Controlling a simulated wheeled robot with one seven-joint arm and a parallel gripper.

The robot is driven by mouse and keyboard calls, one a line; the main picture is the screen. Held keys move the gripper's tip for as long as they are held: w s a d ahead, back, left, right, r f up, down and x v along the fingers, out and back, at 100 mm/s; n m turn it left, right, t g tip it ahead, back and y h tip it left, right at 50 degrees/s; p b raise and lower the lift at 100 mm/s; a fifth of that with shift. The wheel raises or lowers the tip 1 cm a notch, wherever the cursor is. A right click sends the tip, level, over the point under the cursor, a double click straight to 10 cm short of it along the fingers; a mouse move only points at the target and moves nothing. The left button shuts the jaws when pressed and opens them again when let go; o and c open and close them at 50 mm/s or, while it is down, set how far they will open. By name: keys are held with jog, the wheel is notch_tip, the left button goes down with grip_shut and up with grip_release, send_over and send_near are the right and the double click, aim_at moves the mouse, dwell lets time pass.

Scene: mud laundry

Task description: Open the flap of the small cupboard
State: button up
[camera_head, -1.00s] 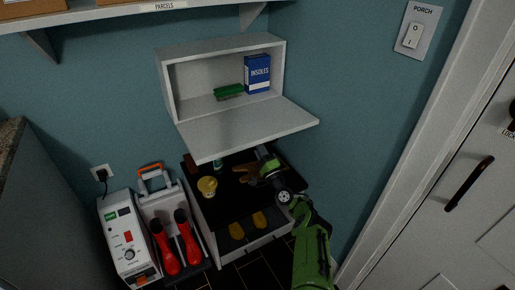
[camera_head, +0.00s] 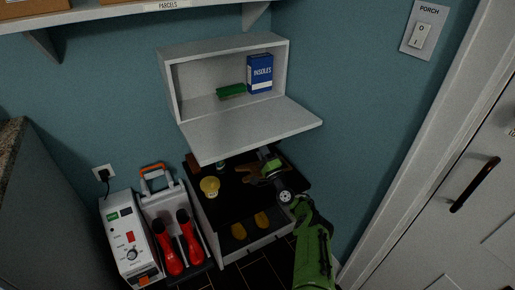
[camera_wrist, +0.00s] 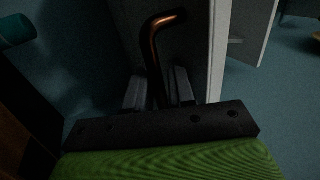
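The small cupboard (camera_head: 177,88) is a white wall box with its front open. Its flap (camera_head: 250,128) is hinged at the bottom edge and sticks out roughly level toward me. My gripper (camera_wrist: 158,92) is below the flap, and the flap's front edge partly hides it in the head view. In the wrist view a dark, copper-glinting bent handle (camera_wrist: 155,45) rises between my two fingers. A pale panel edge (camera_wrist: 217,50) stands just right of it, seemingly the flap. I cannot tell whether the fingers press on the handle.
Inside the cupboard are a blue INSOLES box (camera_head: 260,73) and a green brush-like item (camera_head: 231,91). Below stands a dark-topped unit (camera_head: 228,192) with a yellow cup (camera_head: 210,186). A boot device with red boots (camera_head: 172,250) is at left. A door (camera_head: 470,225) is at right.

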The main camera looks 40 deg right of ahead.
jog(key=p+v, duration=0.1)
jog(key=v, duration=1.4)
jog(key=shift+s+f+p, duration=0.2)
jog(key=shift+s+p, duration=0.1)
